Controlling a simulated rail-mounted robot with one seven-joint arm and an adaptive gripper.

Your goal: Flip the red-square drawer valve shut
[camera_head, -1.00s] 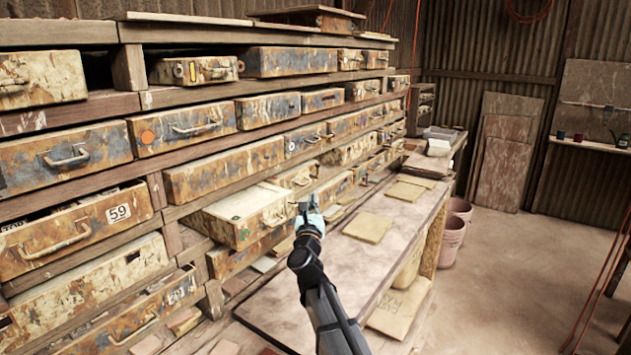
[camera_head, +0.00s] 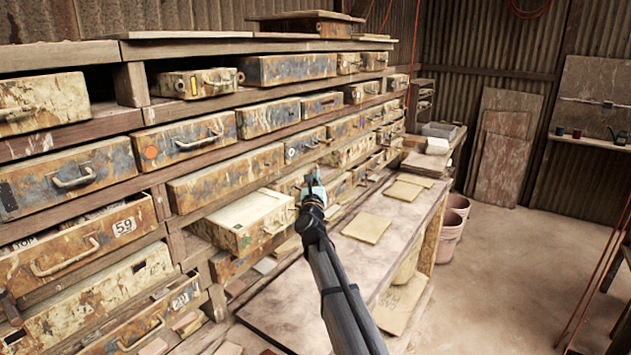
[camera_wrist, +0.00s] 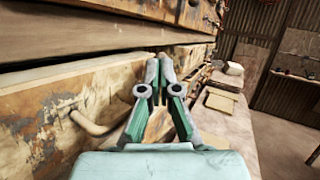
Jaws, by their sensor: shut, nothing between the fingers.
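I cannot make out a red square or a valve on any drawer front. My gripper (camera_head: 313,180) is in front of the drawer wall, just right of and above a pulled-out pale drawer (camera_head: 245,217). In the wrist view my gripper (camera_wrist: 158,75) has its fingers drawn together with nothing between them. A worn drawer front with a bent handle (camera_wrist: 92,122) is close on its left in that view. My gripper hides part of the drawers behind it in the head view.
A long worktable (camera_head: 375,262) with flat tiles (camera_head: 366,228) runs along the right. Pink buckets (camera_head: 450,232) stand beyond it.

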